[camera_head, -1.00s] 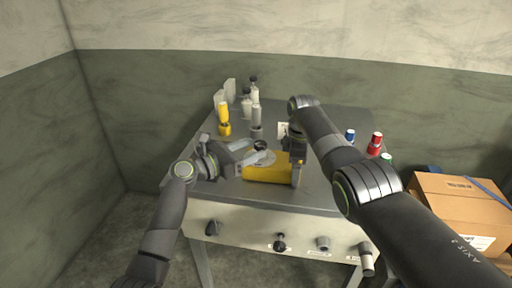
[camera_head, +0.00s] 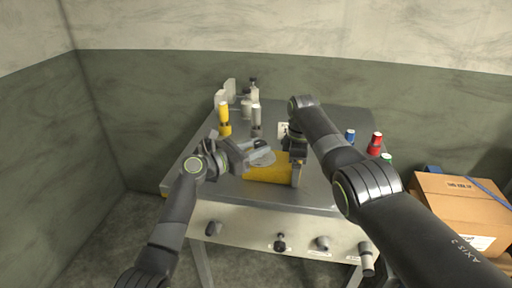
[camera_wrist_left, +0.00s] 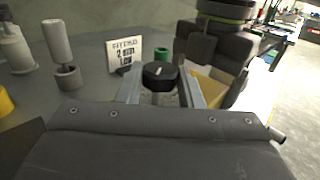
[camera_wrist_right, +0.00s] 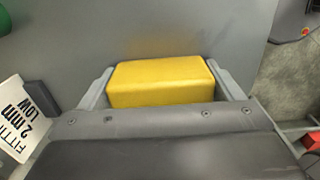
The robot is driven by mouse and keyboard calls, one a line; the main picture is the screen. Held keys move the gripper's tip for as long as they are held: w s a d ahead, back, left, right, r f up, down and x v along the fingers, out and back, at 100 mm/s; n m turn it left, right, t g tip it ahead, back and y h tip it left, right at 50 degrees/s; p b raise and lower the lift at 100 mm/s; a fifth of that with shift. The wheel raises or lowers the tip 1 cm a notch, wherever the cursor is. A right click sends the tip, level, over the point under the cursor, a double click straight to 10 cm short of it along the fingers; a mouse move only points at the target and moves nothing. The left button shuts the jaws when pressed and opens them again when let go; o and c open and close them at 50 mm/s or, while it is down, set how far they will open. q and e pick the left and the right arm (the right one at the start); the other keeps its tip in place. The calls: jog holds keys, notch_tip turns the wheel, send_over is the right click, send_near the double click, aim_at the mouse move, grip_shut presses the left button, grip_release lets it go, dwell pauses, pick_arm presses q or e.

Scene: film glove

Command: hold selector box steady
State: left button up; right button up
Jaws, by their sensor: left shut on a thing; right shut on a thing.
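The yellow selector box (camera_head: 266,174) lies near the front of the grey table. My right gripper (camera_head: 297,172) is shut on it; the right wrist view shows the yellow block (camera_wrist_right: 160,84) between both fingers. My left gripper (camera_head: 268,156) is at the box's far left side in the head view. In the left wrist view its fingers (camera_wrist_left: 160,92) are closed around a black round knob (camera_wrist_left: 160,73) with a white mark. Whether the knob is joined to the box is hidden. Part of the yellow box (camera_wrist_left: 207,88) shows behind the right finger there.
A yellow-and-white cylinder (camera_head: 224,120) and several grey and white fittings stand at the back left. A white label card (camera_wrist_left: 124,55) stands near the knob. Blue, red (camera_head: 376,142) and green capped items stand at the right.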

aim_at(258, 145)
pick_arm(q)
jog(key=shift+f+n+t+y, duration=0.1)
jog(key=shift+n+t+y, duration=0.3)
jog(key=shift+t, duration=0.1)
jog(key=shift+s+d+n+t+y, duration=0.15)
jog(key=shift+n+t+y, duration=0.65)
jog(key=shift+t+y, duration=0.1)
jog(key=shift+s+d+f+n+t+y, duration=0.1)
jog(key=shift+n+t+y, duration=0.65)
jog(key=shift+y, duration=0.3)
jog(key=shift+d+n+t+y, duration=0.1)
jog(key=shift+n+t+y, duration=0.45)
jog(key=shift+n+y, duration=0.4)
jog(key=shift+n+t+y, duration=0.3)
jog(key=shift+y, duration=0.4)
jog(key=o, duration=1)
jog(key=shift+c, duration=0.2)
jog(key=shift+r, duration=0.25)
notch_tip(258, 145, up, 10)
jog(key=shift+a+f, duration=0.1)
